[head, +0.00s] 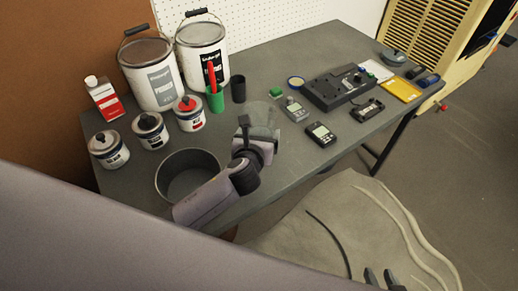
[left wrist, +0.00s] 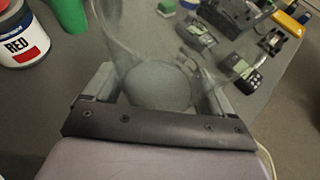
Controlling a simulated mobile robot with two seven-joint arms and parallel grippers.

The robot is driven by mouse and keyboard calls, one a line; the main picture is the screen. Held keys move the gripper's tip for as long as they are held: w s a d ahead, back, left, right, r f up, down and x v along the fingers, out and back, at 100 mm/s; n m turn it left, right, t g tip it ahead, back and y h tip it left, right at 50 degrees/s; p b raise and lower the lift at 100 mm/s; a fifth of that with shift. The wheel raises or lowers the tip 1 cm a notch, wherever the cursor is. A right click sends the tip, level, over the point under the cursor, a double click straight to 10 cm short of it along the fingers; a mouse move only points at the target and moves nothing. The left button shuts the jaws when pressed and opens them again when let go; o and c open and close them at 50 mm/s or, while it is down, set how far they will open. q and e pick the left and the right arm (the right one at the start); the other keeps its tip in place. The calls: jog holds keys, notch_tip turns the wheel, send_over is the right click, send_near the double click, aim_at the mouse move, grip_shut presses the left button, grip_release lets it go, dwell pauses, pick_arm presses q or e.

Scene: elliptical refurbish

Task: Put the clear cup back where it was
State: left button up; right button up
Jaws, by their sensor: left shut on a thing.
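The clear cup (head: 262,112) is see-through and stands out faintly against the grey table, right of the green cup (head: 215,98). My left gripper (head: 258,131) is shut on the clear cup. In the left wrist view the clear cup (left wrist: 158,82) is between the two fingers, its round end facing the camera. I cannot tell whether the cup touches the table. My right gripper (head: 380,277) is at the bottom edge of the head view, with its two dark fingertips apart and nothing between them.
A dark cup (head: 238,89) stands behind the clear cup. Paint cans (head: 190,114) and an empty round pot (head: 187,176) are to the left. Meters (head: 321,134) and a black device (head: 338,90) lie to the right.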

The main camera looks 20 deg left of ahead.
pick_arm(q)
jog(key=shift+f+b, duration=0.85)
jog(key=shift+f, duration=1.6)
jog(key=shift+f, duration=0.2)
jog(key=o, duration=0.9)
jog(key=shift+o, duration=0.2)
jog(key=shift+r, duration=0.15)
jog(key=shift+s+r, duration=0.1)
jog(key=shift+s, duration=0.1)
jog(key=shift+p+v, duration=0.8)
jog(key=shift+v, duration=2.8)
jog(key=shift+d, duration=0.15)
